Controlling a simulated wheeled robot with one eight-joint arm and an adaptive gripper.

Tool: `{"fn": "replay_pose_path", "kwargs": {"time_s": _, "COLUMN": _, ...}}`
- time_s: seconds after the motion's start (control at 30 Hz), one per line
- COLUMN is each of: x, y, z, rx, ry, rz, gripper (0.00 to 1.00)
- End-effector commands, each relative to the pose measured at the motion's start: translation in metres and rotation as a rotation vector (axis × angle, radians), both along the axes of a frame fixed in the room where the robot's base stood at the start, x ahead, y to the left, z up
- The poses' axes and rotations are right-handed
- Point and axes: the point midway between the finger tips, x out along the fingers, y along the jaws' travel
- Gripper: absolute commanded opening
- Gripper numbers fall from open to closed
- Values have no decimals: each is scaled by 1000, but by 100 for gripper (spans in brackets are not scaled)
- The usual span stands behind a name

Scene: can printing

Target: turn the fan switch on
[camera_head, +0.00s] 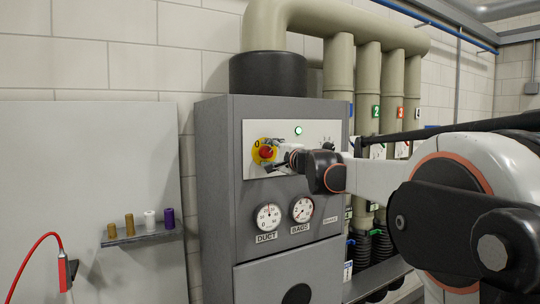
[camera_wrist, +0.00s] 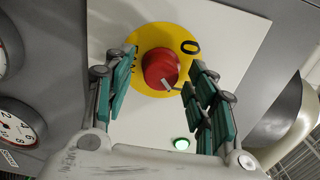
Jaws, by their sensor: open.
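The fan switch is a red rotary knob (camera_head: 266,152) on a yellow disc (camera_head: 256,155), on the pale panel of the grey cabinet. In the wrist view the red knob (camera_wrist: 156,66) has a small pale pointer on its lower right edge. A black "0" (camera_wrist: 190,47) is printed on the yellow disc; another mark at its left is partly hidden by a finger. My gripper (camera_head: 284,160) is at the panel, close to the knob. In the wrist view my gripper (camera_wrist: 162,80) is open, with its green-padded fingers on either side of the knob. Contact cannot be told.
A green lamp (camera_head: 298,131) is lit on the panel. Gauges labelled DUCT (camera_head: 268,216) and BAGS (camera_head: 302,209) sit below. A shelf (camera_head: 140,237) with several small spools and a red hose handle (camera_head: 66,271) are at the left. Thick pipes (camera_head: 368,85) stand behind the cabinet.

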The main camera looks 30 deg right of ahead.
Motion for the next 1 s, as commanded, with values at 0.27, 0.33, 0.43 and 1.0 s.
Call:
{"fn": "replay_pose_path", "kwargs": {"time_s": 0.27, "x": -43, "y": -2, "z": 0, "rx": 0, "ry": 0, "rz": -2, "gripper": 51}}
{"fn": "replay_pose_path", "kwargs": {"time_s": 0.33, "x": -52, "y": -2, "z": 0, "rx": 0, "ry": 0, "rz": -2, "gripper": 51}}
{"fn": "replay_pose_path", "kwargs": {"time_s": 0.43, "x": -61, "y": -3, "z": 0, "rx": 0, "ry": 0, "rz": -1, "gripper": 51}}
{"fn": "replay_pose_path", "kwargs": {"time_s": 1.0, "x": -67, "y": -2, "z": -1, "rx": 0, "ry": 0, "rz": 0, "gripper": 51}}
